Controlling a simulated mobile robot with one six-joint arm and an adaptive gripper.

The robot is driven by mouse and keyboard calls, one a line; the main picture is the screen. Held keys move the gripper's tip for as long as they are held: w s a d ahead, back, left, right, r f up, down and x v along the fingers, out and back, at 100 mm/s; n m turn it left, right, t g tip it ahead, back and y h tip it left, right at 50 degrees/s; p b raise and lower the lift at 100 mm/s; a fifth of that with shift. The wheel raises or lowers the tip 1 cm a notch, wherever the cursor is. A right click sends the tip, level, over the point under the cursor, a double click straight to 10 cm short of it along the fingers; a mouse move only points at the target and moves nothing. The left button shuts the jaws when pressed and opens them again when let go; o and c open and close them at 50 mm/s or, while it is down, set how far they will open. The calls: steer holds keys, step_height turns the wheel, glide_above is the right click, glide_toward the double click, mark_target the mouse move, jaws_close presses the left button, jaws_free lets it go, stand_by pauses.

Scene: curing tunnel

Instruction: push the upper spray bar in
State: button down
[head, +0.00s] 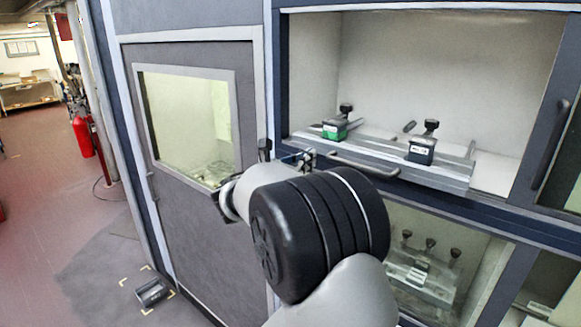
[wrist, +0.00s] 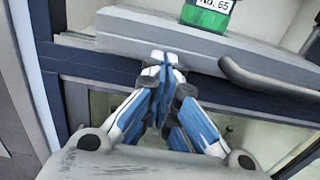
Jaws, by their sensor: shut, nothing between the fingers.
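The upper spray bar (head: 442,179) is a long grey bar in the upper opening of the cabinet, with its front at the sill. It carries a green block (head: 334,129) at its left and a black block (head: 421,150) further right, each with a black knob. A curved grey handle (head: 362,166) is on its front. In the wrist view the bar (wrist: 130,33) runs across the top, with the green block (wrist: 207,14) marked "No. 65". My gripper (wrist: 163,60) is shut and empty, its tips at the bar's front left of the handle; contact cannot be told.
A lower spray bar (head: 425,284) with several knobs sits behind the lower window. A grey door with a window (head: 187,120) stands left of the opening. A small dark box (head: 152,292) lies on the floor within corner marks. Open floor extends left.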

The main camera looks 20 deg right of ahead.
steer(key=shift+x, duration=2.1)
